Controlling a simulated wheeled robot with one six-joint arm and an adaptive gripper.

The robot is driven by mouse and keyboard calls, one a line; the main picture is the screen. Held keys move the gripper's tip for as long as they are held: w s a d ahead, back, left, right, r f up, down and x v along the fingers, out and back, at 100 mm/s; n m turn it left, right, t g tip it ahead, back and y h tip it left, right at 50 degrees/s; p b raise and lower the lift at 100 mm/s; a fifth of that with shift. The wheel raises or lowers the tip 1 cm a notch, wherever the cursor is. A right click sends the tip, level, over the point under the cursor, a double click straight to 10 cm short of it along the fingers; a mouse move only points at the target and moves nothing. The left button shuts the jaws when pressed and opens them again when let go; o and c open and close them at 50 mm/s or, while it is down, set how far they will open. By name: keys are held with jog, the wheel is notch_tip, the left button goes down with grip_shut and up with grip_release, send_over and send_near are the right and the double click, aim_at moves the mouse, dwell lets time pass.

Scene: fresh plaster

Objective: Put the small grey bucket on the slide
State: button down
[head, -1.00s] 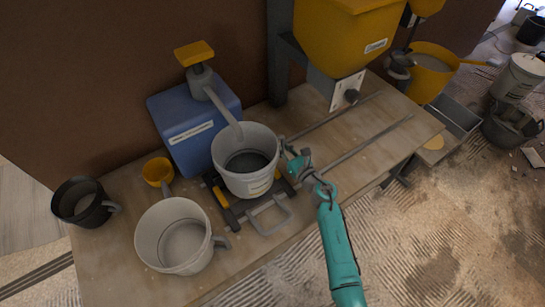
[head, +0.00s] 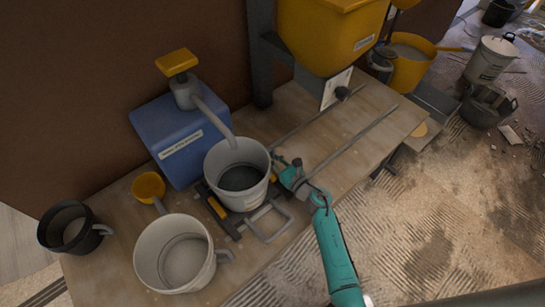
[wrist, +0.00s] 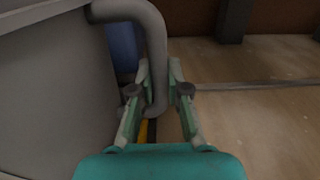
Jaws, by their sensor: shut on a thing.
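The small grey bucket (head: 237,172) stands upright over the slide (head: 269,222), a dark carriage with yellow parts and a grey loop handle on the bench. Its base hides much of the slide, and I cannot tell whether it rests fully on it. My gripper (head: 292,176) is at the bucket's right side, shut on its handle. In the wrist view, the curved grey handle (wrist: 152,45) comes down between the fingers of my gripper (wrist: 158,108), with the bucket wall (wrist: 55,90) filling the left.
A blue pump canister (head: 175,145) stands behind, its spout at the bucket's rim. A larger pale bucket (head: 150,268), a yellow scoop (head: 147,187) and a black bucket (head: 72,232) are to the left. Rails (head: 355,142) run right under a yellow hopper (head: 330,35); the bench there is clear.

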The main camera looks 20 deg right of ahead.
jog(key=c, duration=1.2)
grip_release()
jog(key=shift+o, duration=0.2)
jog(key=shift+r, duration=0.1)
jog(key=v, duration=1.2)
